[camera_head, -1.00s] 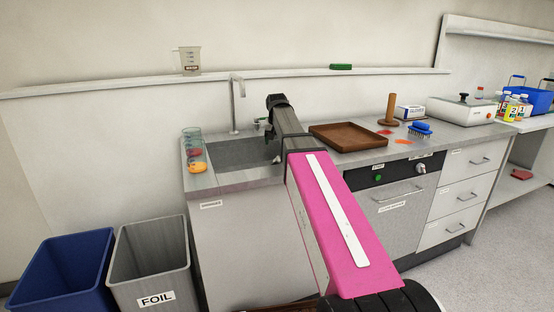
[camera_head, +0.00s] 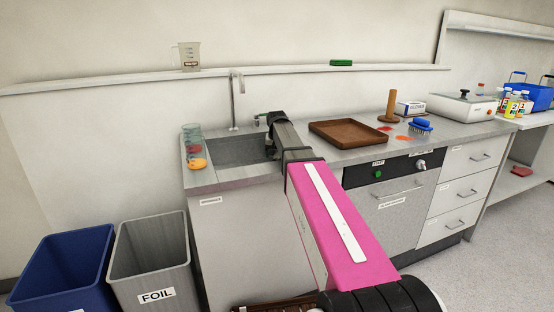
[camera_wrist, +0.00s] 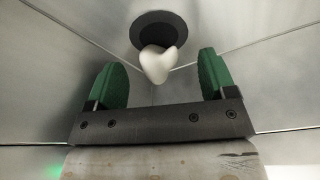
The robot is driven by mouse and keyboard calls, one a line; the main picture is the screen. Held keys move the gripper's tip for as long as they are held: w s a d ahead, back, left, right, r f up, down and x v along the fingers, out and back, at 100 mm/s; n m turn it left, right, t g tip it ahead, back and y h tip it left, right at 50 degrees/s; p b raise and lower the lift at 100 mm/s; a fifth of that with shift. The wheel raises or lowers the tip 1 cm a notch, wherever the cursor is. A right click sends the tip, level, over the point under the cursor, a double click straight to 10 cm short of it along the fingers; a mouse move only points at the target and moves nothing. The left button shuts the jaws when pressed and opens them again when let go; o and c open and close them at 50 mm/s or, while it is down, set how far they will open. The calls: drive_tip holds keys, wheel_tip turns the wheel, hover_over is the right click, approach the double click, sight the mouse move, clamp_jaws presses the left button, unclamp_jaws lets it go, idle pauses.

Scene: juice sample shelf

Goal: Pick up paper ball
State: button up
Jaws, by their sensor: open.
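The white paper ball (camera_wrist: 157,66) shows in the wrist view, in front of the dark round drain (camera_wrist: 160,30) of the grey metal sink. My gripper (camera_wrist: 164,72) has its two green fingers spread apart, one on each side of the ball in the picture. The ball looks slightly beyond the fingertips, and I see no contact. In the head view my arm reaches over the right side of the sink (camera_head: 225,150). The fingers and the paper ball are hidden there.
Sink walls enclose my gripper. A faucet (camera_head: 235,98) rises behind the sink. Stacked beakers (camera_head: 192,147) with colored items stand on its left rim. A brown tray (camera_head: 347,135) lies to the right. Blue (camera_head: 65,268) and grey FOIL (camera_head: 150,260) bins stand at lower left.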

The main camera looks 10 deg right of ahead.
sight(277, 153)
drive_tip(key=shift+w+f, duration=0.2)
drive_tip(key=shift+f, duration=0.5)
drive_tip(key=c, duration=1)
drive_tip(key=shift+r, duration=0.1)
wheel_tip(277, 153, up, 18)
drive_tip(key=shift+f, duration=0.1)
